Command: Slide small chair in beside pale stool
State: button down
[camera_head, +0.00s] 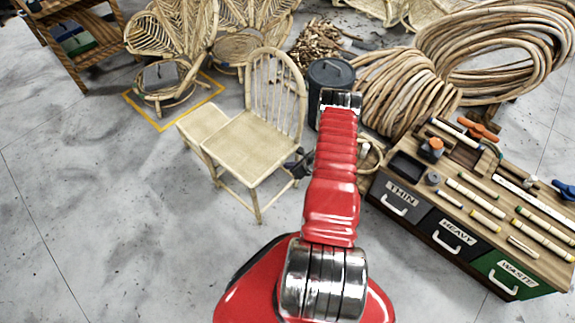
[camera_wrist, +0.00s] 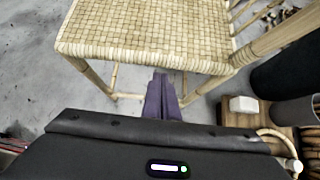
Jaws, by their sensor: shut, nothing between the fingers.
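The small chair (camera_head: 248,148) is pale rattan with a woven seat and a hooped spindle back, upright on the floor. The pale stool (camera_head: 202,124) stands close against its left side, partly hidden by the chair. My gripper (camera_head: 297,165) is at the chair's right side, near seat height and partly hidden behind my red arm. In the wrist view, the chair's woven seat (camera_wrist: 150,35) fills the top, and my gripper's dark fingers (camera_wrist: 163,97) are together and empty at its near edge. I cannot tell whether they touch the chair.
A yellow floor outline (camera_head: 148,122) lies left behind the stool, around a fan-backed rattan chair (camera_head: 165,75). A dark bin (camera_head: 330,75) and rattan coils (camera_head: 405,90) stand behind right. A workbench with labelled drawers (camera_head: 450,238) is at right. Left floor is clear.

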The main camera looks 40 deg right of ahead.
jog(key=s+f+v, duration=0.1)
jog(key=v, duration=1)
jog(key=shift+s+r, duration=0.25)
jog(key=shift+d, duration=0.15)
jog(key=s+a+r+n+y, duration=0.2)
jog(key=a+n+y, duration=0.15)
jog(key=a, duration=0.45)
jog(key=s+a+r+n+g+h, duration=0.1)
jog(key=s+a+r+n, duration=0.2)
jog(key=a+r+n, duration=0.7)
jog(key=s+a+r+n+g+h, duration=0.1)
jog(key=a+r+n, duration=1)
jog(key=r, duration=1.6)
jog(key=s+a+r+n+g+h, duration=0.1)
jog(key=s+a+r+n, duration=0.3)
jog(key=a+r+n, duration=0.6)
notch_tip(320, 180, up, 9)
jog(key=shift+s+a+f+n+h, duration=0.1)
jog(key=shift+s+a+n+h, duration=0.3)
jog(key=shift+a, duration=0.35)
